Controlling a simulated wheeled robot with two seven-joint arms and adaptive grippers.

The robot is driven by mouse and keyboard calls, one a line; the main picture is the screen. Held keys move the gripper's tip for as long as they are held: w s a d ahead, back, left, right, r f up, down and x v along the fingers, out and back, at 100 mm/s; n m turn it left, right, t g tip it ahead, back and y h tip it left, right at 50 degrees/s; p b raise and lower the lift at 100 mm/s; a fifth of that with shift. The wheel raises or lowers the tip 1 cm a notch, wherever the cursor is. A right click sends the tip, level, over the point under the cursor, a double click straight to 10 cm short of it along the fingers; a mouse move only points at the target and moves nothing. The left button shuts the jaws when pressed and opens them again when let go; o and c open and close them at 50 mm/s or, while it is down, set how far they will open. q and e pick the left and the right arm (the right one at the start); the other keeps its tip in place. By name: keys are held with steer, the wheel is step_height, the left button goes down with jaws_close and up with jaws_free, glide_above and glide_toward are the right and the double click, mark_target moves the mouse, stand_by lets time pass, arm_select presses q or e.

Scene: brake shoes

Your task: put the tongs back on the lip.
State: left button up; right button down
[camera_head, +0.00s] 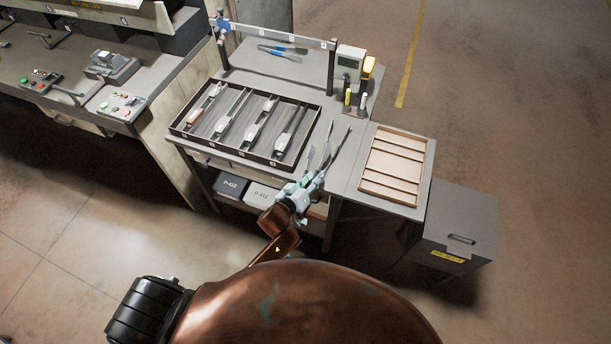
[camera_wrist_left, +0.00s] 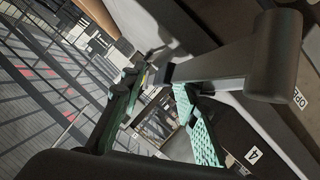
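Long, thin metallic tongs (camera_head: 334,150) stick out up and to the right from my left gripper (camera_head: 300,192), over the front of the bench beside the brake-shoe tray. In the left wrist view a grey bar with a dark rounded end, seemingly the tongs' handle (camera_wrist_left: 272,62), runs between the green-padded fingers of my left gripper (camera_wrist_left: 160,105), which look closed around it. The tray's front lip (camera_head: 228,152) carries small number labels and lies just left of the gripper. I cannot tell whether the tongs touch the bench. My right gripper is out of view.
The dark tray holds several brake shoes in lanes. A wooden compartment tray (camera_head: 396,166) sits at right. A post-mounted rail (camera_head: 275,33), grey device (camera_head: 348,66) and blue-handled tools (camera_head: 283,52) are at the back. A grey cabinet (camera_head: 458,228) stands at right; boxes sit below.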

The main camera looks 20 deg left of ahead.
arm_select(q)
steer(key=shift+c, duration=0.7)
jaws_close()
steer(key=shift+r, duration=0.1)
